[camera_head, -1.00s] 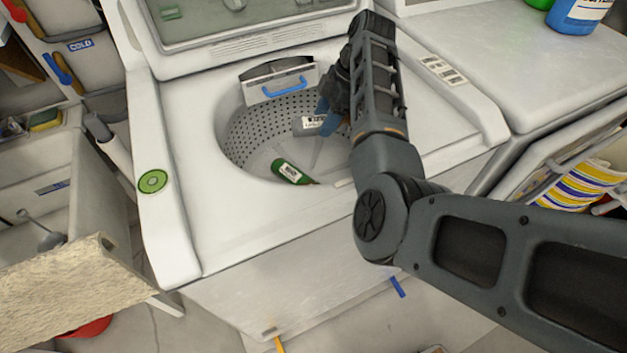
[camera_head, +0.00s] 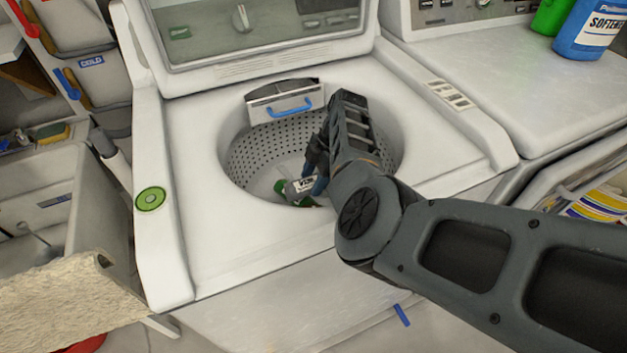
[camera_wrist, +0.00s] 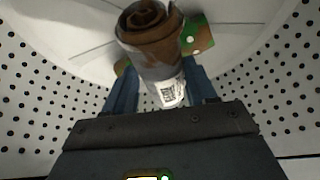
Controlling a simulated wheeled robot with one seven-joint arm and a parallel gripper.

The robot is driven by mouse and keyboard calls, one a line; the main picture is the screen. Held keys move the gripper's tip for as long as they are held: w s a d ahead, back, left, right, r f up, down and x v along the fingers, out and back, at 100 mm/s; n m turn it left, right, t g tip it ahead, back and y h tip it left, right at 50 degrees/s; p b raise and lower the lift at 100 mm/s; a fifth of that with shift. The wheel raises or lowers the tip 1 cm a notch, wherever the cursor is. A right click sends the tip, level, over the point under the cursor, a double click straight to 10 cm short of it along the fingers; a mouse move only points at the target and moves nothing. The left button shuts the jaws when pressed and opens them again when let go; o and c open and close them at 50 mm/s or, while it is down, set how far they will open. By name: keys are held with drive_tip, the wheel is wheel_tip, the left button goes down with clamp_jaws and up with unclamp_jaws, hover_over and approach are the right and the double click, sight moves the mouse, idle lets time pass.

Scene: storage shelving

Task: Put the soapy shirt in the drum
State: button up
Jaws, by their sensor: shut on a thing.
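My gripper (camera_head: 316,182) is down inside the perforated drum (camera_head: 262,150) of the top-loading washer. In the wrist view, its two blue fingers (camera_wrist: 163,84) are shut on a rolled brown cloth with a grey band and a white barcode label (camera_wrist: 150,60), which I take to be the soapy shirt. In the head view, its white label (camera_head: 304,184) shows beside the fingers. A green item (camera_head: 310,202) lies on the drum floor, partly hidden behind the held roll. Green patches of it also show in the wrist view (camera_wrist: 196,36). I cannot tell whether the roll touches it.
A dispenser drawer with a blue handle (camera_head: 287,104) sits at the drum's back rim. A sink (camera_head: 40,195) is at left; another white machine with a blue softener bottle (camera_head: 590,28) is at right. The drum's left side is free.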

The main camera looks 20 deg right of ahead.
drive_tip(key=shift+f, duration=0.4)
drive_tip(key=shift+f, duration=0.1)
drive_tip(key=shift+f, duration=0.15)
drive_tip(key=o, duration=1.2)
drive_tip(key=shift+o, duration=0.2)
drive_tip(key=shift+r, duration=0.25)
drive_tip(key=v, duration=1.2)
